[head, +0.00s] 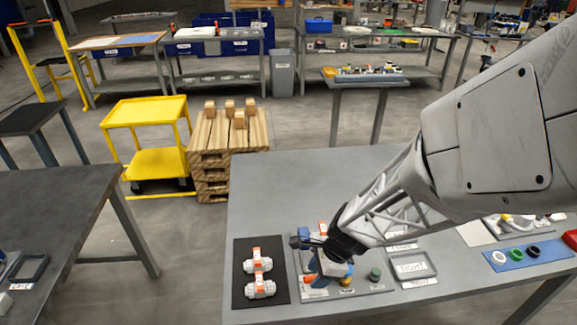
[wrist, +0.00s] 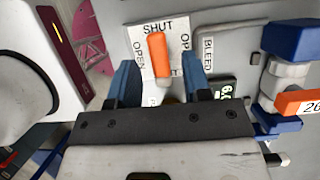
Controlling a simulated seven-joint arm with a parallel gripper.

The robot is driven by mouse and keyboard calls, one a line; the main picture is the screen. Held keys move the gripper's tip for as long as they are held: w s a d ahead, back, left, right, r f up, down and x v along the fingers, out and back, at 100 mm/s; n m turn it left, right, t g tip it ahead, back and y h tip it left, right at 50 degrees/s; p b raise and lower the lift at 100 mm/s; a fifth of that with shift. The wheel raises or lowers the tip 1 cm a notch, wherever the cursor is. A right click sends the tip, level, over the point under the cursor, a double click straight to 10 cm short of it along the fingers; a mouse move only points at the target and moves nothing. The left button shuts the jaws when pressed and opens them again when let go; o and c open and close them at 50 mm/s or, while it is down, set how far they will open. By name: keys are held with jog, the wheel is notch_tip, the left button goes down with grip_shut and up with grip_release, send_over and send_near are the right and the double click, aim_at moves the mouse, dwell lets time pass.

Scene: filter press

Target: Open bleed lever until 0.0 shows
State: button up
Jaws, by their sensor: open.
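The orange bleed lever (wrist: 158,58) stands between the two blue fingers of my gripper (wrist: 160,68) in the wrist view. My gripper is open, with a gap on each side of the lever. The lever lies on a white plate (wrist: 143,32) marked SHUT at the top and OPEN on both sides, and points roughly toward SHUT. A BLEED label (wrist: 208,56) is to its right. A small dark display (wrist: 222,87) sits below that label; its digits are turned and partly hidden, so I cannot read them surely. In the head view my gripper (head: 318,243) is low over the bench fixture.
A blue and white fitting with an orange tag (wrist: 300,101) stands close right of my gripper. A white rounded body (wrist: 30,80) is at left. In the head view a black mat (head: 240,292) with white-orange valves lies left, and a labelled tray (head: 411,266) lies right.

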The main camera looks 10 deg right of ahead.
jog(key=shift+a+f, duration=0.15)
jog(key=shift+f, duration=0.2)
grip_shut()
